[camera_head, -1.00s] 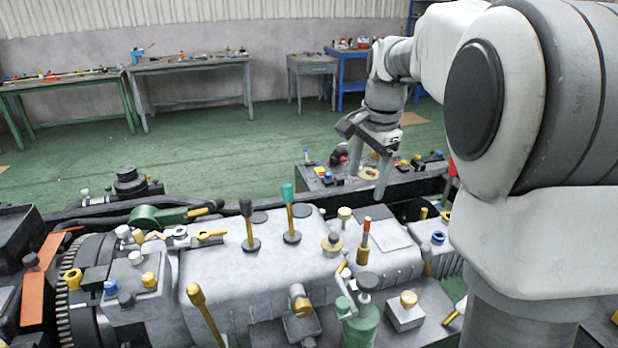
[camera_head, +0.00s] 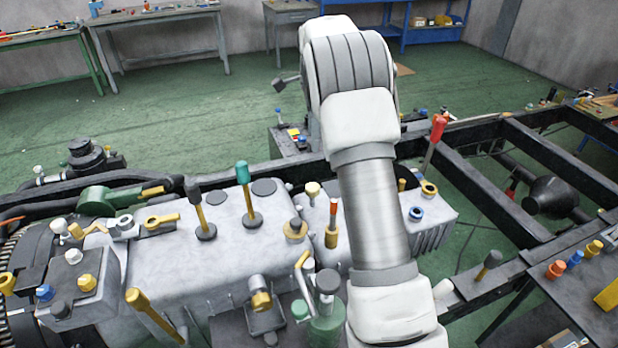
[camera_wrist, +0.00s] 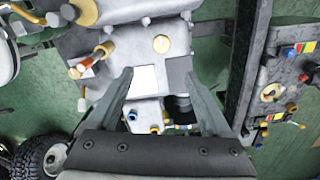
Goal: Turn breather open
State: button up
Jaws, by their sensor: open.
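The breather cannot be told apart for certain among several caps on the grey gearbox housing (camera_head: 160,270). A pale yellow cap (camera_head: 312,188) stands upright on the housing, left of my arm. My gripper (camera_wrist: 159,78) is open and empty, above the housing. A white plate (camera_wrist: 144,79) lies beneath and between its fingers, with blue and yellow ring fittings (camera_wrist: 154,129) nearer the palm. In the head view my arm hides the gripper.
Upright levers with a teal knob (camera_head: 242,173) and a dark knob (camera_head: 193,190) stand left of my arm. An orange-tipped rod (camera_head: 332,225) is close beside it. A red-handled lever (camera_head: 437,130) and dark chassis rails (camera_head: 500,185) lie right. Open green floor is behind.

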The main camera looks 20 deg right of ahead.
aim_at(313, 186)
jog(key=f, duration=0.9)
jog(key=f+b, duration=0.1)
jog(key=f, duration=0.7)
jog(key=shift+w+f, duration=0.2)
jog(key=shift+f, duration=0.2)
grip_shut()
